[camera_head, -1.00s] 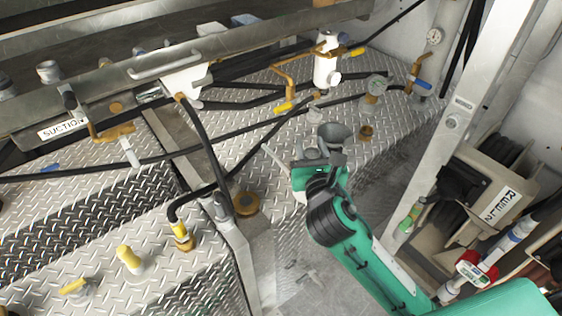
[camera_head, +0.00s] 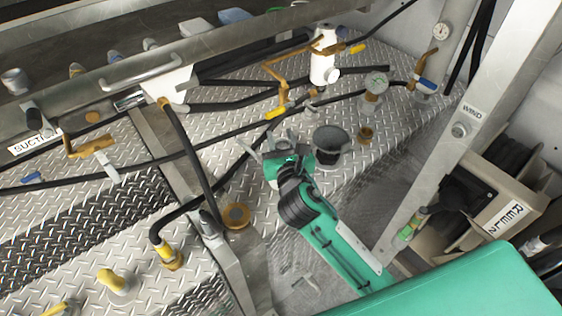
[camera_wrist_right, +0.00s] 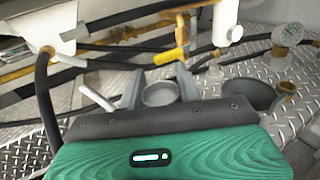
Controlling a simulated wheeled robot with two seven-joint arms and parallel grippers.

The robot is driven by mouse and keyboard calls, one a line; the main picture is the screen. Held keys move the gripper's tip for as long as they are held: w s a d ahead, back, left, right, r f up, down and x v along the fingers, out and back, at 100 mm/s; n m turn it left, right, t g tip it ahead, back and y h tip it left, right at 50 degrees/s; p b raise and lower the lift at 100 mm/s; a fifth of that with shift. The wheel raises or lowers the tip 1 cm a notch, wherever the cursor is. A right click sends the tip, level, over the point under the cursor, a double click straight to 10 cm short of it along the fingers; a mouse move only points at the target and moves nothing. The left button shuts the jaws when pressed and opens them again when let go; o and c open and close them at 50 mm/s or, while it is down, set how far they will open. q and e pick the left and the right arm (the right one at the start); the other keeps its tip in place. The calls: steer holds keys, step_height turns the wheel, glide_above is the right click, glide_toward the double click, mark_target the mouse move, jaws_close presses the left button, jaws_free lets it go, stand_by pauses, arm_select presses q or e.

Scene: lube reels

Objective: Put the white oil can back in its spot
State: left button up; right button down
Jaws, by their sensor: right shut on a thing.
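My right gripper (camera_head: 279,146) is low over the diamond-plate deck, beside a dark grey funnel-like cup (camera_head: 330,138). In the right wrist view its two grey fingers (camera_wrist_right: 160,84) stand on either side of a round grey rim or cap (camera_wrist_right: 160,93), which looks gripped. A thin pale spout (camera_wrist_right: 97,97) sticks out to the left; it seems to belong to the held thing, likely the oil can. The can's body is mostly hidden by the gripper. The grey cup (camera_wrist_right: 248,95) is right of the fingers. My left gripper is not in view.
A white cylinder fitting (camera_head: 322,68), a yellow-handled valve (camera_head: 277,112) and a gauge (camera_head: 376,84) stand behind. Black hoses (camera_head: 190,150) cross the deck. A metal post (camera_head: 430,150) and a reel box (camera_head: 500,205) are at right.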

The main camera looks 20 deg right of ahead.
step_height(320, 180, down, 3)
steer(key=shift+f, duration=0.2)
step_height(320, 180, down, 4)
steer(key=shift+r+b, duration=0.2)
steer(key=shift+b, duration=0.2)
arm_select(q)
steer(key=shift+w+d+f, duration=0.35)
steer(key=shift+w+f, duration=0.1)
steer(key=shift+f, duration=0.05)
arm_select(e)
steer(key=shift+f, duration=0.35)
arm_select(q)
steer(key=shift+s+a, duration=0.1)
arm_select(e)
steer(key=c, duration=1)
jaws_free()
steer(key=shift+f, duration=0.1)
steer(key=shift+o, duration=0.2)
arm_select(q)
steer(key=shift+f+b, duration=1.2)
arm_select(e)
steer(key=s+a, duration=0.1)
steer(key=s, duration=1.1)
steer(key=shift+a+r, duration=0.15)
steer(key=shift+r, duration=0.05)
